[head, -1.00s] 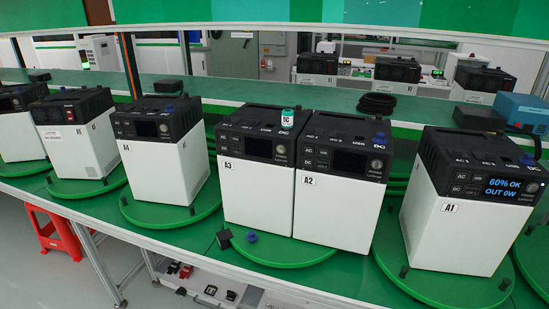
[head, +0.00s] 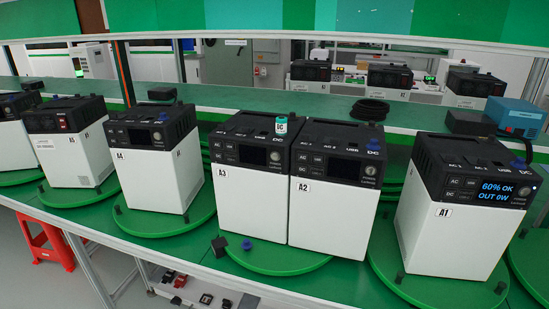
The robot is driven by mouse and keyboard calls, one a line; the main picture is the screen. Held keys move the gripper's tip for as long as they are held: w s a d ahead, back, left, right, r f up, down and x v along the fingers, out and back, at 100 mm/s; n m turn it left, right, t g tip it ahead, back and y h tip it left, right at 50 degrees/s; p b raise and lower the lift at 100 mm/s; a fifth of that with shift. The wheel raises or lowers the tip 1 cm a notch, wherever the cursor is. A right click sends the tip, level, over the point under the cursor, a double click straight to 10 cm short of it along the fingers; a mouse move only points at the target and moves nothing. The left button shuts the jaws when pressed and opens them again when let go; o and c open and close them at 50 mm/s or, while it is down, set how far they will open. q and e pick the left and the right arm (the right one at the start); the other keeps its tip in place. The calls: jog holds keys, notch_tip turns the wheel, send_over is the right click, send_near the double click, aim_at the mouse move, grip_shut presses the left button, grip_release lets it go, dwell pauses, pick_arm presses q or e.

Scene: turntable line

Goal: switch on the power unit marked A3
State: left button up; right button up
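The power unit marked A3 (head: 248,208) is a white box with a black top in the middle of the head view. Its small screen (head: 252,155) is dark. It stands on a green turntable (head: 275,262), side by side with unit A2 (head: 325,215), whose screen is also dark. A small white and teal item labelled DC (head: 281,126) sits at the top back edge of A3. Unit A1 (head: 450,237) on the right has a lit screen reading "60% OK, OUT 0W". Neither of my grippers shows in the head view.
Unit A4 (head: 155,177) and A5 (head: 72,158) stand to the left on their own turntables. A black block (head: 219,246) and a blue cap (head: 247,245) lie in front of A3. A black cable coil (head: 370,109) lies on the shelf behind. A red stool (head: 45,240) stands on the floor.

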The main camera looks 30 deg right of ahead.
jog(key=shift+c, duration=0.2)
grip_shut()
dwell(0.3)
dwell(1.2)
